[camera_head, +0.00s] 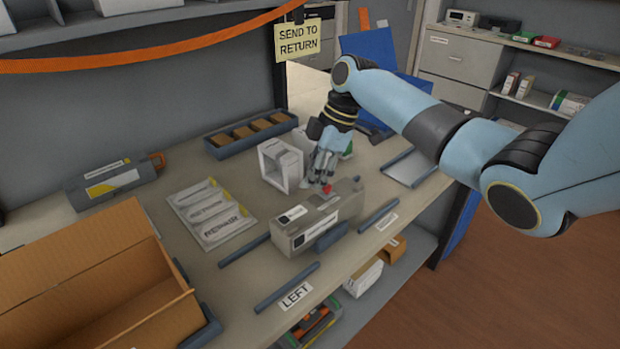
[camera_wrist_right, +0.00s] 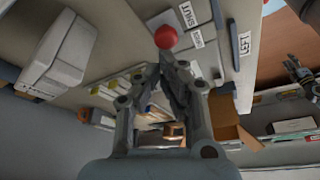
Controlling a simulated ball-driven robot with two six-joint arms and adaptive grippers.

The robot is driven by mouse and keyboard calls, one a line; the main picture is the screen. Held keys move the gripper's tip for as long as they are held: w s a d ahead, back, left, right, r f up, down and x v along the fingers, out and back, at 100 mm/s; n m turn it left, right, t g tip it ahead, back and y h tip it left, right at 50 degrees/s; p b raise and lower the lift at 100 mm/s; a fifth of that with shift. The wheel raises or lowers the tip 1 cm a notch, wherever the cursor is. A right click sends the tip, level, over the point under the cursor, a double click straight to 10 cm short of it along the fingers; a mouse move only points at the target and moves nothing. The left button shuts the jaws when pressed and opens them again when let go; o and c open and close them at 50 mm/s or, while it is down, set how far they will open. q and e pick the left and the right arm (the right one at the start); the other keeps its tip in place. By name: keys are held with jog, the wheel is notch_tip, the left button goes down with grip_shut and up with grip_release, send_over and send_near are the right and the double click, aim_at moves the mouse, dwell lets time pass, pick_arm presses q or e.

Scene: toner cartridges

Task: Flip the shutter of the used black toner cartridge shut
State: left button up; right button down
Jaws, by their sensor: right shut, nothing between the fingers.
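The grey toner cartridge (camera_head: 305,228) lies near the table's front edge between dark rails. It also shows in the right wrist view (camera_wrist_right: 160,19), with a "SHUT" label (camera_wrist_right: 187,14). A red round knob (camera_head: 327,189) is at its far side; it shows large in the right wrist view (camera_wrist_right: 166,37). The rest of the shutter is hard to make out. My right gripper (camera_head: 322,180) is shut and empty, pointing down, with its fingertips close by the knob. I cannot tell whether they touch. What looks like my left gripper (camera_wrist_right: 300,75) is small at the right of the wrist view.
A white hollow box (camera_head: 281,165) stands just left of my right gripper.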

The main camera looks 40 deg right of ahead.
pick_arm(q)
jog(key=shift+r, duration=0.1)
pick_arm(e)
jog(key=shift+a, duration=0.1)
pick_arm(q)
jog(key=shift+a+r+p, duration=0.3)
jog(key=shift+r+p, duration=0.15)
jog(key=shift+p, duration=0.05)
pick_arm(e)
notch_tip(320, 180, up, 10)
pick_arm(q)
jog(key=shift+w+a, duration=0.1)
jog(key=shift+a, duration=0.05)
pick_arm(e)
jog(key=shift+w+a, duration=0.1)
